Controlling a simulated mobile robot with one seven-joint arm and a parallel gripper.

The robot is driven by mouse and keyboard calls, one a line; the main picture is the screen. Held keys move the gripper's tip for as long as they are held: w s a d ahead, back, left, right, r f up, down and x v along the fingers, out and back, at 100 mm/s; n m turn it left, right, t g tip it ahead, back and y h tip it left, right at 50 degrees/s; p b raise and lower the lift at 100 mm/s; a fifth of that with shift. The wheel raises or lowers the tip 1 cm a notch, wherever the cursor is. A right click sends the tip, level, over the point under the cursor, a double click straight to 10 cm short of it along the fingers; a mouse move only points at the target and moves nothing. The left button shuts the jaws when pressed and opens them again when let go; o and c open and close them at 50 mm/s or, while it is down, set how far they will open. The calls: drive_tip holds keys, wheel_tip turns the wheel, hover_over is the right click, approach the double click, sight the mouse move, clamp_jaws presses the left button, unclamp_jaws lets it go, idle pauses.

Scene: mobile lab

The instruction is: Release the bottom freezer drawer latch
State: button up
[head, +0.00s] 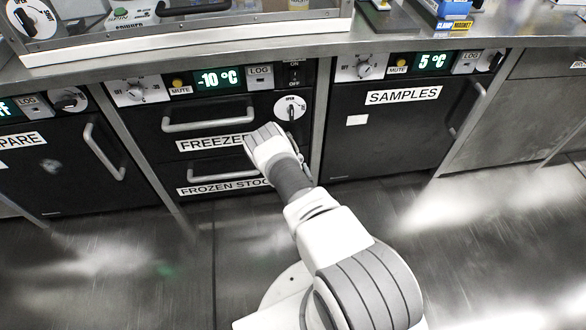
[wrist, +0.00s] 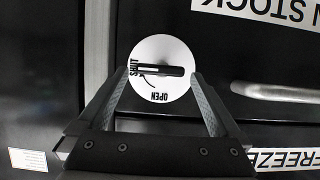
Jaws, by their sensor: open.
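The bottom freezer drawer (head: 202,177) carries a FROZEN STOCK label in the head view and looks closed. Its latch, a round white dial (wrist: 157,50) with a dark bar handle (wrist: 165,71), shows in the wrist view. The bar lies level in the picture, with SHUT at its left end and OPEN below. My gripper (wrist: 158,76) is open, with one finger on each side of the dial's lower half. The bar lies between the fingertips; contact cannot be told. In the head view my arm hides the latch and the fingertips.
The upper FREEZER drawer (head: 170,141) has its own white dial (head: 290,107) and bar handle (head: 208,119). In the wrist view a drawer handle (wrist: 275,92) lies right of my gripper. The SAMPLES fridge (head: 400,130) stands to the right. The floor in front is clear.

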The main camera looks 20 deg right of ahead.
drive_tip(key=shift+c, duration=0.2)
drive_tip(key=c, duration=1.2)
drive_tip(key=shift+a, duration=0.1)
drive_tip(key=shift+w+a+f+n+t+h, duration=0.2)
drive_tip(key=shift+n+h, duration=1.05)
drive_tip(key=shift+n, duration=1)
drive_tip(key=shift+s+a+f+n+t+h, duration=0.2)
drive_tip(key=shift+n+h, duration=1.1)
drive_tip(key=shift+n, duration=0.9)
drive_tip(key=shift+w+a+f+n+t+h, duration=0.1)
drive_tip(key=shift+w+a+f+n+h, duration=0.15)
drive_tip(key=shift+n+h, duration=1.5)
drive_tip(key=shift+a+n+y, duration=0.15)
drive_tip(key=shift+n+y, duration=0.35)
drive_tip(key=shift+n, duration=0.1)
